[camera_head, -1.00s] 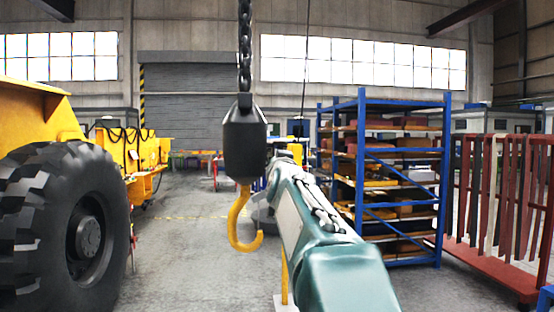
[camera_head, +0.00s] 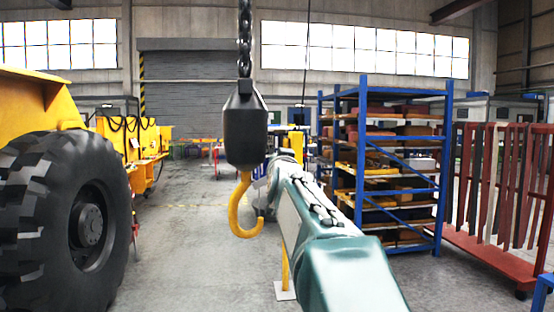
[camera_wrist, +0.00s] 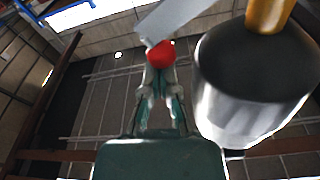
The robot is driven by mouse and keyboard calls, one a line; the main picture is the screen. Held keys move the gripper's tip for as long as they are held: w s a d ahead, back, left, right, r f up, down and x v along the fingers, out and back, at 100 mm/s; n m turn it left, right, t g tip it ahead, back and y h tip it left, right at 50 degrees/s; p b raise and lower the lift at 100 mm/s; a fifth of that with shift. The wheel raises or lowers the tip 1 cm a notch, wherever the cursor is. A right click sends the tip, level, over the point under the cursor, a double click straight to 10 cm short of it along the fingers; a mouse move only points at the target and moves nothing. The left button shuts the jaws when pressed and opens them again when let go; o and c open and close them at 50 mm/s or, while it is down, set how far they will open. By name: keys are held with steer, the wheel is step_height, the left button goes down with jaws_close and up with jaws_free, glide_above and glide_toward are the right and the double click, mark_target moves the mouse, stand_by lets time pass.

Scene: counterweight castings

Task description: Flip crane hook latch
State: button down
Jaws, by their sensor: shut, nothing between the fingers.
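The black hook block (camera_head: 245,130) hangs from a chain in the head view, with the yellow hook (camera_head: 236,208) below it. In the wrist view the block (camera_wrist: 250,85) fills the right side and the yellow hook's shank (camera_wrist: 268,14) shows at the top. A pale grey bar (camera_wrist: 185,18), which looks like the latch, slants in from the top and ends near a red knob (camera_wrist: 161,54). My gripper (camera_wrist: 160,72) is shut and empty, its fingertips at or just below the red knob. I cannot tell if they touch. In the head view my gripper is mostly hidden by the hook and my arm.
A yellow vehicle with a large black tyre (camera_head: 70,225) stands at the left. A blue shelf rack (camera_head: 400,165) and a red rack (camera_head: 500,200) stand at the right. A yellow post (camera_head: 285,265) stands on the floor behind my arm. The floor between is clear.

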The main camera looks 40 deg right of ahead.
steer(key=shift+s+d+f+m, duration=0.2)
steer(key=shift+d+f+m, duration=0.15)
steer(key=shift+m, duration=0.35)
step_height(320, 180, down, 10)
steer(key=d+m+g, duration=0.1)
steer(key=m+g, duration=0.1)
steer(key=m, duration=1.3)
steer(key=shift+s+f+h, duration=0.25)
steer(key=shift+s+h, duration=0.05)
steer(key=shift+s, duration=0.05)
